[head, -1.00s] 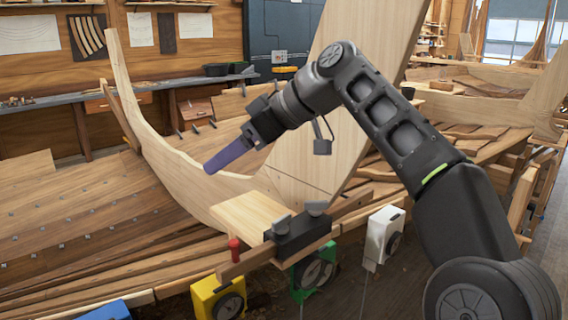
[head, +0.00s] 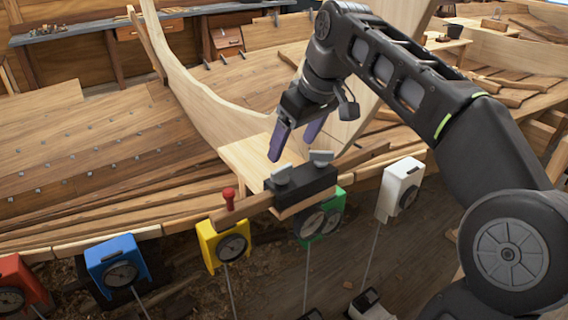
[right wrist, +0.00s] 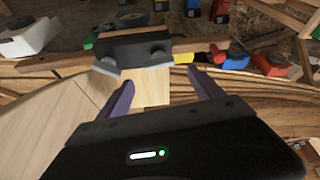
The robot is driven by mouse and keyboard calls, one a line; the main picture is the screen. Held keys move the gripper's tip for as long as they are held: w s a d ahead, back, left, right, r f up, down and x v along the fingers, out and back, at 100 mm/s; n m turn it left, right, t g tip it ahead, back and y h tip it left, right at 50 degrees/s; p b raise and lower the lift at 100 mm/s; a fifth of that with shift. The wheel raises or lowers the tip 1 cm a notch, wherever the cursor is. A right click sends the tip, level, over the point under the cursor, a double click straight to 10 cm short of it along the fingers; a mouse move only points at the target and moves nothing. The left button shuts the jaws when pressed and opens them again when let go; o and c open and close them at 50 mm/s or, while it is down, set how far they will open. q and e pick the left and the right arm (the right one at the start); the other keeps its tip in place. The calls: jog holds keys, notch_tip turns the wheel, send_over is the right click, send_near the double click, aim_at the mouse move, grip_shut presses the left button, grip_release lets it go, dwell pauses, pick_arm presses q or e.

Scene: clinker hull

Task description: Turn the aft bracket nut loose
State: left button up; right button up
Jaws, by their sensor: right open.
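A black bracket (head: 303,190) is clamped on a wooden bar at the hull's edge. It carries two grey wing nuts, a left one (head: 281,175) and a right one (head: 321,158); I cannot tell by looks which is the aft one. In the right wrist view the bracket (right wrist: 132,47) has one nut (right wrist: 107,67) at left and the other (right wrist: 159,58) near the middle. My right gripper (head: 291,149), with purple fingers, is open and empty just above and behind the nuts, apart from them. In the wrist view its fingers (right wrist: 161,78) point toward the bracket. My left gripper is out of view.
A red-topped peg (head: 229,198) stands on the wooden bar beside the bracket. Yellow (head: 208,240), green (head: 335,212), blue (head: 112,250), red (head: 18,270) and white (head: 411,172) gauges line the hull edge. The pale stem timber (head: 190,95) rises behind the gripper.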

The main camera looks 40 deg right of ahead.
aim_at(282, 167)
jog(key=b+x, duration=0.2)
jog(key=x, duration=0.1)
jog(key=shift+f, duration=0.1)
jog(key=shift+w+f, duration=0.2)
jog(key=shift+f, duration=0.1)
jog(key=shift+p+x, duration=0.3)
jog(key=shift+x, duration=1.6)
jog(key=c, duration=1.4)
